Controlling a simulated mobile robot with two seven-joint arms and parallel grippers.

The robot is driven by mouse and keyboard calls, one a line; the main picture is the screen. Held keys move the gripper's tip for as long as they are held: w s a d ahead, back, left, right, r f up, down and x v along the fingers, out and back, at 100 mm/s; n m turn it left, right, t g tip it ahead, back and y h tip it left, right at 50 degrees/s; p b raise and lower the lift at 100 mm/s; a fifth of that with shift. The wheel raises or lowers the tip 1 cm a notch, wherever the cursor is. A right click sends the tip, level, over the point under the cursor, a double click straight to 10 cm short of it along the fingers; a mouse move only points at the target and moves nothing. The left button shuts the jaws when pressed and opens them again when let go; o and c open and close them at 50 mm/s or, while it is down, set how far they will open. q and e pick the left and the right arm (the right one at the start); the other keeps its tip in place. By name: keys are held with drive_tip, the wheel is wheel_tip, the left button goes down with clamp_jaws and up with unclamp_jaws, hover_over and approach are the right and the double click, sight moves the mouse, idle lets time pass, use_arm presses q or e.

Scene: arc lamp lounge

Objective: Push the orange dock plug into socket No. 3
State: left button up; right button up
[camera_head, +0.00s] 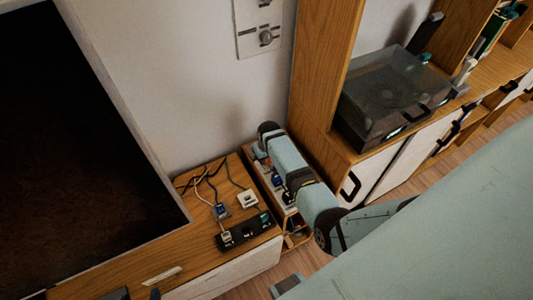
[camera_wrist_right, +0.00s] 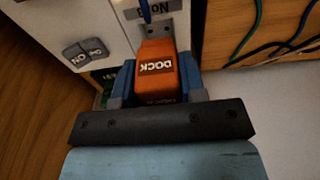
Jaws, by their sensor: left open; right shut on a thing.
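The orange dock plug (camera_wrist_right: 158,72), marked DOCK, sits between the blue fingers of my right gripper (camera_wrist_right: 157,82) in the right wrist view. Its metal end (camera_wrist_right: 152,29) points at a pale panel (camera_wrist_right: 112,28) beside a label beginning "No" (camera_wrist_right: 157,9). The label's number is not clear, and I cannot tell whether the metal end is in a socket. In the head view my right arm (camera_head: 292,165) reaches over the organiser beside the cabinet and hides the plug. What seem to be my left gripper's tips (camera_head: 136,293) show at the bottom edge, apart and empty.
A grey ON switch (camera_wrist_right: 86,53) is left of the plug. Cables (camera_wrist_right: 262,35) lie at right. The wooden cabinet top (camera_head: 205,252) holds a black power strip (camera_head: 243,235) and white adapters (camera_head: 247,199). A dark screen (camera_head: 75,150) is at left, a shelf post (camera_head: 322,70) at right.

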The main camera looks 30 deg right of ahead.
sight(267, 161)
idle(0.4)
drive_tip(key=shift+f+b, duration=0.8)
drive_tip(key=shift+f, duration=0.85)
drive_tip(key=o, duration=1.1)
drive_tip(key=r, duration=0.4)
drive_tip(key=s+r+p, duration=0.1)
drive_tip(key=r, duration=0.4)
drive_tip(key=r+p, duration=0.1)
drive_tip(key=r, duration=0.4)
drive_tip(key=shift+s, duration=0.35)
drive_tip(key=shift+s+f, duration=0.1)
